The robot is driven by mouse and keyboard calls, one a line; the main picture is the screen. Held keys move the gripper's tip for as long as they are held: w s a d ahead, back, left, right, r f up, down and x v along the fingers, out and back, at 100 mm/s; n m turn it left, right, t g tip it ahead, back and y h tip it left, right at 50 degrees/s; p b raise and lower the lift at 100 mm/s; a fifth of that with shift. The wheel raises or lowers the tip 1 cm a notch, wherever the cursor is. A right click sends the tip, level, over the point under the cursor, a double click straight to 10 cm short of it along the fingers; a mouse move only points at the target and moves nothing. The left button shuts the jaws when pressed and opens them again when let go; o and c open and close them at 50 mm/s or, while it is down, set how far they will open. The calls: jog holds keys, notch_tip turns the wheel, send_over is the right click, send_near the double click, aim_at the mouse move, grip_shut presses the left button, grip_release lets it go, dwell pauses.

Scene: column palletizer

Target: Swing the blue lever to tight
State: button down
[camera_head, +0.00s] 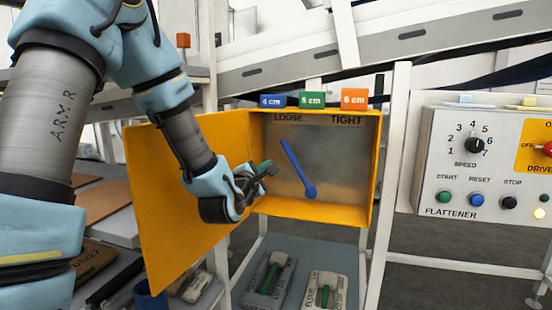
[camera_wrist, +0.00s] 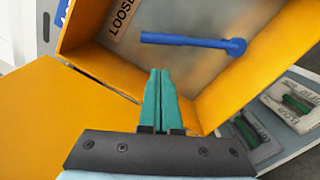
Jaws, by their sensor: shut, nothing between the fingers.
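The blue lever (camera_head: 298,168) is inside an open yellow box (camera_head: 377,160). Its pivot is at the lower middle of the grey back panel, and its arm tilts up and to the left, toward the LOOSE label (camera_head: 288,118). The TIGHT label (camera_head: 347,120) is at the upper right. In the wrist view the lever (camera_wrist: 190,40) lies across the picture beyond my fingertips. My gripper (camera_head: 270,167) is at the box's left side, left of the lever and apart from it. Its green fingers (camera_wrist: 160,74) are together with nothing between them.
The yellow door (camera_head: 185,200) hangs open to the left, close to my wrist. Blue, green and orange tags (camera_head: 312,100) stand on the box top. A control panel (camera_head: 480,160) is at the right. A shelf below holds labelled items (camera_head: 325,291).

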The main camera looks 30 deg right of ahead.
aim_at(288, 151)
jog(key=p+x, duration=0.3)
jog(key=x, duration=0.7)
jog(key=shift+s+r, duration=0.1)
jog(key=shift+s+d+r+m+b, duration=0.65)
jog(key=shift+s+d+m+b, duration=0.15)
jog(key=shift+m, duration=0.2)
jog(key=s+d+m+b, duration=0.8)
jog(key=s+d+m, duration=0.1)
jog(key=d, duration=0.1)
jog(key=shift+r, duration=0.45)
jog(key=shift+s, duration=0.2)
